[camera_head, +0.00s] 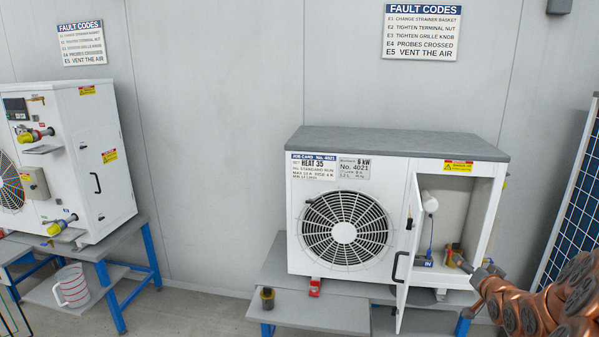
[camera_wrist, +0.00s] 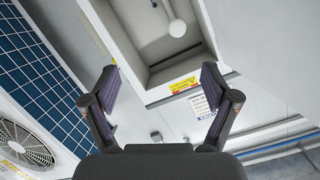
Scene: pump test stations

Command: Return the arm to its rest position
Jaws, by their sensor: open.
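My copper-coloured arm comes in at the lower right of the head view, its forward end beside the open compartment (camera_head: 450,212) of the white pump unit (camera_head: 345,190). My gripper (camera_wrist: 160,82) shows in the wrist view with its two dark fingers wide apart and nothing between them. Beyond the fingers, the wrist view shows an open box-like compartment (camera_wrist: 150,77) with a white rounded part (camera_wrist: 177,28) inside and a yellow warning label on its edge. In the head view the fingers are too small to make out clearly.
The unit's narrow door (camera_head: 406,265) stands open toward me. A small dark cup-like part (camera_head: 267,297) stands on the grey bench (camera_head: 325,316). A blue panel (camera_head: 575,200) stands at the right. Another unit (camera_head: 75,160) and a clear jug (camera_head: 72,286) are at the left.

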